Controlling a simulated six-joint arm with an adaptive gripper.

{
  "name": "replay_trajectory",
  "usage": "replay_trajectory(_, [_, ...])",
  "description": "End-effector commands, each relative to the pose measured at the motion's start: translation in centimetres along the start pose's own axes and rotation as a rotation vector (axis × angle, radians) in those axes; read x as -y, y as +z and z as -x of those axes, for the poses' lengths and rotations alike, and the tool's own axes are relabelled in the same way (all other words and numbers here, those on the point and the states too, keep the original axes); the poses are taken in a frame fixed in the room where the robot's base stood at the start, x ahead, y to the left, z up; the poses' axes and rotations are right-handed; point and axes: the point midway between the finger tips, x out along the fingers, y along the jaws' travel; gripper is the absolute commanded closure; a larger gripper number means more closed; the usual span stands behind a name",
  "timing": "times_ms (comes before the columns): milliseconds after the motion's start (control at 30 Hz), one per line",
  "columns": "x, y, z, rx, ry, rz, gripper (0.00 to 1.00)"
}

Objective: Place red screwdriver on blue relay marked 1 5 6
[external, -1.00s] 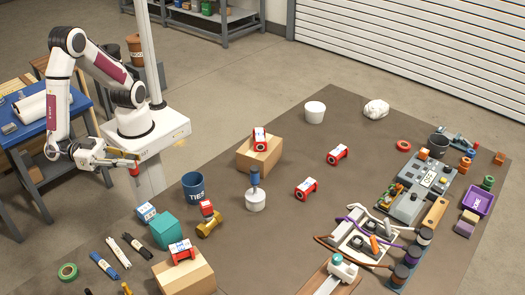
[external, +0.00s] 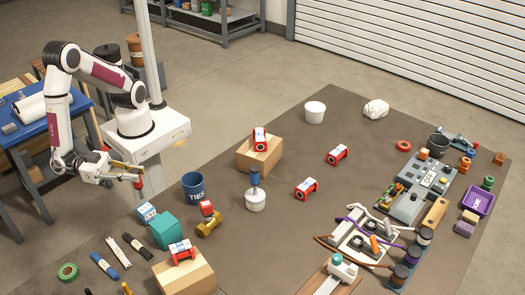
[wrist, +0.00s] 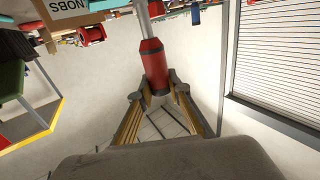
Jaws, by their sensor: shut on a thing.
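My gripper (external: 136,177) is at the left, beside my base and off the brown mat's edge. It is shut on the red screwdriver (external: 138,187), whose red handle hangs just below the fingertips. In the wrist view the fingers (wrist: 157,96) close on the end of the red handle (wrist: 153,62), and a grey shaft runs away from it. A small blue block with a white label (external: 147,211) lies on the mat below and slightly right of the gripper; it may be the relay, but its marking is too small to read.
A teal box (external: 166,229) stands close beside the blue block. A blue TIES cup (external: 193,186) is behind it. Red blocks, one on a cardboard box (external: 185,278), stand nearby. The mat's middle (external: 270,235) is mostly clear.

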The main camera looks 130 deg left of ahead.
Motion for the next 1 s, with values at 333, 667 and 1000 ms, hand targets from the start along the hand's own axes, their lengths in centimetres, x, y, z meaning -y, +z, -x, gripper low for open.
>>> replay_trajectory(333, [0.0,2.5,0.0,0.0,0.0,-0.002,1.0])
replay_trajectory(667, [0.0,4.1,0.0,0.0,0.0,0.0,1.0])
replay_trajectory(1000, [0.0,4.3,0.0,0.0,0.0,0.0,1.0])
